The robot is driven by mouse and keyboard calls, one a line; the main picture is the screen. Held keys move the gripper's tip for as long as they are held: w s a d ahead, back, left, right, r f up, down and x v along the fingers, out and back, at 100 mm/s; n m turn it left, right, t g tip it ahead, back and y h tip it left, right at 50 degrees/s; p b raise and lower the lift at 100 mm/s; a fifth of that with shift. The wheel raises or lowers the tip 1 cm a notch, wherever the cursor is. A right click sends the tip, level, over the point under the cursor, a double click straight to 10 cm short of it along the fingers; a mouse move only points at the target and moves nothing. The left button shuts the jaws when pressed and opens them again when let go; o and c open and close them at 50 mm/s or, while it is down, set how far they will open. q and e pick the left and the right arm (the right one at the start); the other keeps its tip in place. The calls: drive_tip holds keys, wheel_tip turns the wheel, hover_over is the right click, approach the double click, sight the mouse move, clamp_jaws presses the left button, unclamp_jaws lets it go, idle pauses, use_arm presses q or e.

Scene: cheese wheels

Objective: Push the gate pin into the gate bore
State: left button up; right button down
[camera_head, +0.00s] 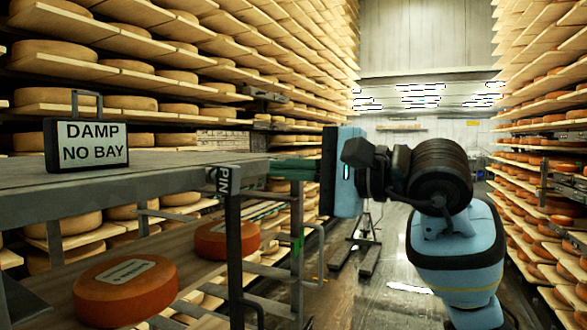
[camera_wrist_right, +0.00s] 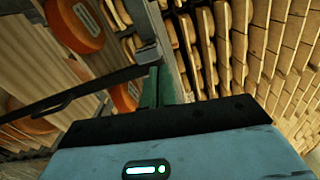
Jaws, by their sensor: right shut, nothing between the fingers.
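A dark upright bar (camera_head: 234,250) with a white label reading PIN stands at the front corner of the grey table. I cannot make out a separate gate pin or the gate bore. My right gripper (camera_head: 274,167) comes in from the right with its green fingers shut and empty, pointing left at the table end just behind the labelled bar. In the right wrist view the green fingers (camera_wrist_right: 153,74) are together, close to the end of a dark bar (camera_wrist_right: 100,83) with a loop. I cannot tell whether they touch it. My left gripper is not in view.
The grey table (camera_head: 150,180) carries a DAMP NO BAY sign (camera_head: 86,145). Orange cheese wheels (camera_head: 126,290) lie on the level below. A bent metal handle (camera_head: 318,255) sticks out by the table end. Racks of cheese line both sides; the aisle floor (camera_head: 400,270) is partly clear.

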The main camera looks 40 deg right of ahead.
sight(236, 166)
drive_tip(key=shift+p+x, duration=0.3)
drive_tip(key=shift+x, duration=2.3)
drive_tip(key=shift+w+a, duration=0.25)
drive_tip(key=shift+w, duration=0.15)
drive_tip(key=shift+v, duration=1.55)
drive_tip(key=shift+s, duration=0.1)
